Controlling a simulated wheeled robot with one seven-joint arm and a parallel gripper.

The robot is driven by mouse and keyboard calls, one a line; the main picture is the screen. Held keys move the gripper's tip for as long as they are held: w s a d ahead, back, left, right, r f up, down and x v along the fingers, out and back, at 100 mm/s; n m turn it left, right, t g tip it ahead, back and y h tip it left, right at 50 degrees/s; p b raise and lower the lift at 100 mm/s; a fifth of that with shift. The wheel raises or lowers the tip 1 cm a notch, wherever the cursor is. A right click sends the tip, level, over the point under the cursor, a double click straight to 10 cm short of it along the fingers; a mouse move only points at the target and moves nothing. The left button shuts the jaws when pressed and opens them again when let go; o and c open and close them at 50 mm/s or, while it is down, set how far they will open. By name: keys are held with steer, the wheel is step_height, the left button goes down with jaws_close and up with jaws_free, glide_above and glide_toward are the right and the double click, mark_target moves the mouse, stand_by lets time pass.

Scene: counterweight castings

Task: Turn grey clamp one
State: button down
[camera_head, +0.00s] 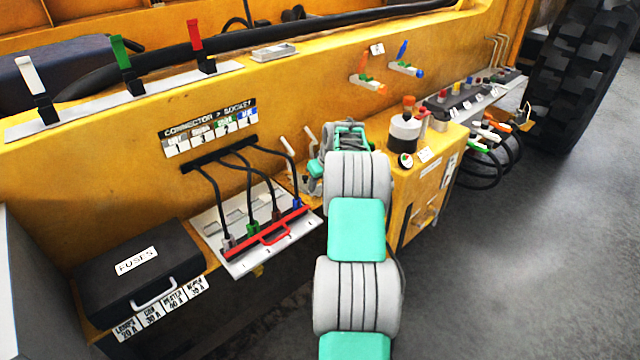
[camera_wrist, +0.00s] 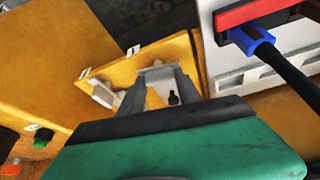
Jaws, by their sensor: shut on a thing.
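A grey clamp (camera_wrist: 158,74) sits on a yellow plate (camera_wrist: 184,52) in the wrist view. My gripper (camera_wrist: 160,84) has its two grey fingers on either side of this clamp and is shut on it. A second clamp with a pale handle (camera_wrist: 103,95) stands to the left on the same plate. A small label lies near each clamp, too small to read surely. In the head view my gripper (camera_head: 312,178) is at the yellow ledge, largely hidden by my wrist.
A connector board (camera_head: 248,262) with a red bar (camera_head: 270,240) and black cables lies close to the left. A black fuse box (camera_head: 135,272) stands farther left. A yellow cabinet (camera_head: 422,185) with a jar (camera_head: 404,132) is close on the right. Open floor lies at the right.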

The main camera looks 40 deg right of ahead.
steer(key=shift+m+b, duration=0.4)
steer(key=m+h+b, duration=0.1)
steer(key=m+b, duration=0.1)
steer(key=m, duration=0.1)
steer(key=shift+w+a+f+m+h, duration=0.1)
steer(key=shift+a+m+h, duration=0.05)
steer(key=shift+m+h, duration=0.2)
steer(key=m+g+h+b, duration=0.1)
steer(key=m, duration=0.2)
steer(key=shift+m, duration=0.25)
steer(key=m, duration=0.1)
steer(key=m+g, duration=0.1)
steer(key=m, duration=0.1)
steer(key=m+g+h+p, duration=0.1)
steer(key=shift+w+a+r, duration=0.1)
steer(key=shift+w+r, duration=0.05)
steer(key=shift+r, duration=0.15)
steer(key=m+p, duration=0.2)
steer(key=m, duration=0.1)
steer(key=shift+w+g, duration=0.1)
steer(key=shift+g, duration=0.3)
steer(key=shift+f+m+p, duration=0.1)
steer(key=shift+m+p, duration=0.2)
steer(key=shift+p, duration=0.15)
steer(key=shift+g, duration=0.3)
steer(key=c, duration=0.8)
jaws_free()
steer(key=shift+c, duration=0.2)
